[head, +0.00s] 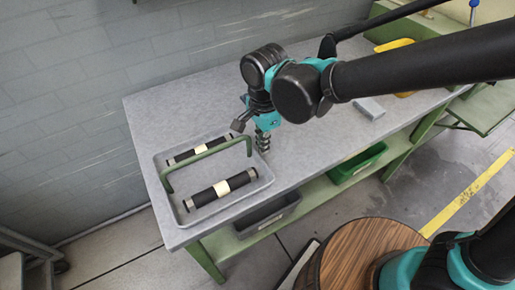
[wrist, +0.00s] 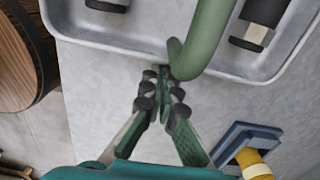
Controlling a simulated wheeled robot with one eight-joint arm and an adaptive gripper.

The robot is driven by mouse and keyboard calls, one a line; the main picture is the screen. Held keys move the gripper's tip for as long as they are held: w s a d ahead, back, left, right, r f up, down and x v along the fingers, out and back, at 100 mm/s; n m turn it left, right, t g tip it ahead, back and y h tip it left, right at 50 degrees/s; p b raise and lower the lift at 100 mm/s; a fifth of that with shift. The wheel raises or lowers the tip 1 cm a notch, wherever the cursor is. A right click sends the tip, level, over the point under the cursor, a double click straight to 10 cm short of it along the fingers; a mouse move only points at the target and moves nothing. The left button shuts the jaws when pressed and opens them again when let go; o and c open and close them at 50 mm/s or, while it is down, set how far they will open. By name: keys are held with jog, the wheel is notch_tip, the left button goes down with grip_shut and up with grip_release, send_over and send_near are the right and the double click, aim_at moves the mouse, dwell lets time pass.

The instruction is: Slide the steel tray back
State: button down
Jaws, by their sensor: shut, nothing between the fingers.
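The steel tray (head: 213,168) lies on the left part of the grey table. It holds two black rollers (head: 221,189) with cream bands, and a green arched handle (head: 207,151) spans it. My gripper (head: 263,148) points down just beyond the tray's right end. In the wrist view, my gripper (wrist: 165,92) is shut and empty, its tips close to the tray's rim (wrist: 130,43) and the foot of the green handle (wrist: 203,38). I cannot tell whether the tips touch them.
A small grey block (head: 369,108) and a yellow item (head: 394,45) lie farther right on the table. A green bin (head: 357,165) and a dark bin (head: 267,215) sit on the shelf below. A round wooden top (head: 365,255) stands in front. The wall borders the table's back.

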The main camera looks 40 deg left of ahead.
jog(key=shift+w+d+r, duration=0.15)
jog(key=shift+w+d, duration=0.05)
jog(key=shift+w, duration=0.4)
jog(key=shift+w+d+r, duration=0.15)
jog(key=shift+w, duration=0.45)
notch_tip(320, 180, up, 9)
jog(key=shift+r, duration=0.2)
jog(key=shift+n+t+y, duration=0.6)
jog(key=w+d+f, duration=0.2)
jog(key=w+d, duration=0.5)
jog(key=w+d+f, duration=0.2)
jog(key=w+d, duration=0.4)
jog(key=w, duration=0.1)
jog(key=w+d+f, duration=0.2)
jog(key=w+d, duration=0.5)
jog(key=shift+w+d+f, duration=0.15)
jog(key=shift+d+f, duration=0.05)
jog(key=shift+d, duration=0.1)
jog(key=d+f+t, duration=0.1)
jog(key=d+f, duration=0.2)
jog(key=d, duration=0.6)
jog(key=d+f+n+t, duration=0.1)
jog(key=d+f, duration=0.1)
jog(key=d, duration=0.8)
jog(key=d+f+n+t+h, duration=0.1)
jog(key=d+f, duration=0.2)
jog(key=d, duration=0.6)
jog(key=shift+s+d+f, duration=0.35)
